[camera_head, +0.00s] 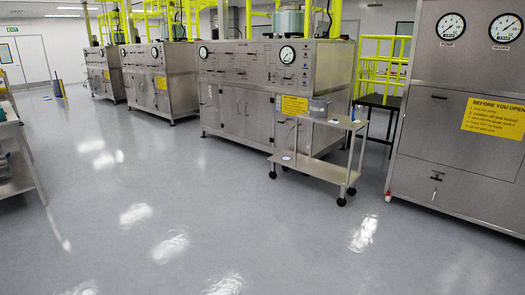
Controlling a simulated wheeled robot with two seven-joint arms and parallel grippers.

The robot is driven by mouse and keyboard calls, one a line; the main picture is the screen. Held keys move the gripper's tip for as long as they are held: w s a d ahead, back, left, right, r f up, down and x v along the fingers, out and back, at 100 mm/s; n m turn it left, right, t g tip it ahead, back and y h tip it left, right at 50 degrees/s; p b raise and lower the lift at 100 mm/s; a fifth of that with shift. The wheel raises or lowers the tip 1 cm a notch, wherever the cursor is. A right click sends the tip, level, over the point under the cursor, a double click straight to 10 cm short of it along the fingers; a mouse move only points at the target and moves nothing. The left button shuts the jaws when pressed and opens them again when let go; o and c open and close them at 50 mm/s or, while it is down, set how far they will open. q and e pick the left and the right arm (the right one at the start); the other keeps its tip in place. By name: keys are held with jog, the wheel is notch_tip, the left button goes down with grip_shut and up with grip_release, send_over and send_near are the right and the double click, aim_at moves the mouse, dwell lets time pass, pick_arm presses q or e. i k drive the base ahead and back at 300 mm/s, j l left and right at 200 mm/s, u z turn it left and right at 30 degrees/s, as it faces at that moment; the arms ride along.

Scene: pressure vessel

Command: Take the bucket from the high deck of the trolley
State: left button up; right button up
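The trolley (320,168) stands right of centre on four-cornered legs with dark castors, in front of a steel cabinet. Its high deck (338,122) carries a small grey metal bucket (319,108), which looks upright and sits near the middle of the deck. Whether the bucket has a handle is too small to tell. The low deck holds a small pale round item (286,157). Neither of my grippers shows in the head view, and nothing is seen touching the bucket.
Steel cabinets with gauges (270,75) line the back. A tall panel (460,130) with a yellow sign stands right of the trolley. A bench (15,150) edges in at far left. The grey floor (190,220) in front is clear.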

aim_at(319, 106)
jog(key=i, duration=1.95)
jog(key=i+j, duration=0.1)
jog(key=i, duration=0.9)
jog(key=i+z, duration=0.1)
jog(key=i, duration=0.9)
jog(key=i+j, duration=0.15)
jog(key=i, duration=0.85)
jog(key=i+j, duration=0.1)
jog(key=i, duration=0.85)
